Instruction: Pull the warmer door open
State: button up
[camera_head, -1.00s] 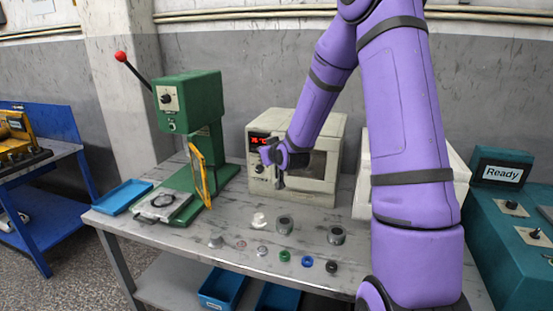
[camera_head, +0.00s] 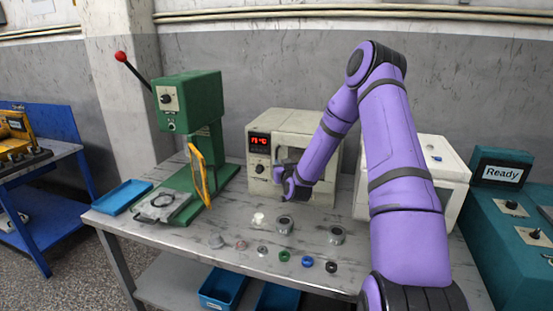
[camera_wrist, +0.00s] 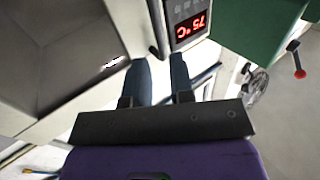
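The warmer (camera_head: 262,122) is a cream box with a red display, standing at the back of the table. My gripper (camera_head: 288,186) is in front of its door side, partly covering the lower front. In the wrist view, my gripper (camera_wrist: 160,58) has two dark fingers apart with a visible gap. A narrow bar, seemingly the door handle (camera_wrist: 156,28), runs close to the fingertips; I cannot tell whether they touch it. The door (camera_wrist: 60,45) fills the left of that view, with the display (camera_wrist: 188,25) to the right. How far the door stands open is unclear.
A green press (camera_head: 188,100) with a yellow guard stands left of the warmer. Several metal and coloured rings lie on the table's front (camera_head: 165,238). A white box (camera_head: 440,160) stands right, partly behind my arm. A blue tray (camera_head: 122,196) lies at the left edge.

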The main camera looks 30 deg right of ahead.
jog(key=x, duration=0.6)
jog(key=shift+w+d, duration=0.15)
jog(key=shift+w, duration=0.2)
jog(key=shift+c, duration=0.5)
grip_shut()
